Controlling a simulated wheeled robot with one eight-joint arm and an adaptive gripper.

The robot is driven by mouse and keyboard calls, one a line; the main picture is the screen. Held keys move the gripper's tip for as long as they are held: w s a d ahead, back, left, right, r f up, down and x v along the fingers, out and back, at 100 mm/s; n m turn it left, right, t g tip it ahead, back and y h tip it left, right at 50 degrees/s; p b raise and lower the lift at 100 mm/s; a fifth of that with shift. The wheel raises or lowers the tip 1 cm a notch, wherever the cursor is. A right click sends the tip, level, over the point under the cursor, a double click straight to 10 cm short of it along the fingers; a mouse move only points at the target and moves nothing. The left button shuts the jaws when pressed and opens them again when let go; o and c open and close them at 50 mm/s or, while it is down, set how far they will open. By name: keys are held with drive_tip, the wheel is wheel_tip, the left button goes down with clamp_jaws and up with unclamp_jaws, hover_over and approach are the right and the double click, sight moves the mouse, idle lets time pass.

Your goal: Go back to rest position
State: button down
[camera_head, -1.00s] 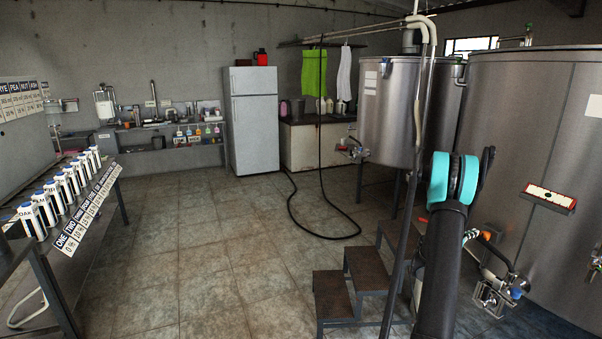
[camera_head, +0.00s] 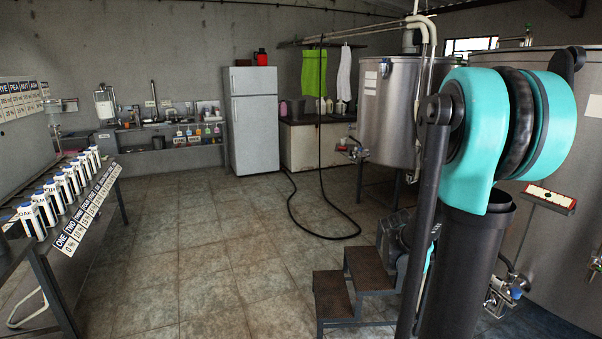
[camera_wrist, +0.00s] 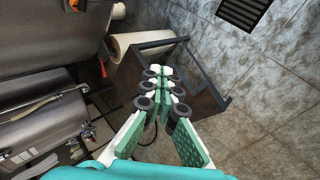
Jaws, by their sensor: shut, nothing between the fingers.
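My gripper (camera_wrist: 161,78) shows in the wrist view with its green-padded fingers reaching up from the bottom of the picture. Its tips are together and hold nothing. It points down over the dark steps (camera_wrist: 208,100), and I cannot tell the distance to them. In the head view my arm stands folded at the right, with its large teal joint in front of the big steel tanks. The gripper's fingers cannot be made out in that view.
Two steel tanks, one (camera_head: 388,110) farther back and one (camera_head: 535,215) at the right, stand near my arm. Brown steps (camera_head: 363,268) are below. A bench (camera_head: 75,232) with labelled bottles is at the left. The middle floor is clear except for a black hose (camera_head: 298,215).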

drive_tip(key=s+a+f+m+y, duration=0.2)
drive_tip(key=s+a+m+y, duration=0.1)
drive_tip(key=s+a, duration=0.6)
drive_tip(key=s+a+f+m+g+y, duration=0.1)
drive_tip(key=s+a+f+m+y, duration=0.2)
drive_tip(key=s+a, duration=0.6)
drive_tip(key=shift+a+f, duration=0.15)
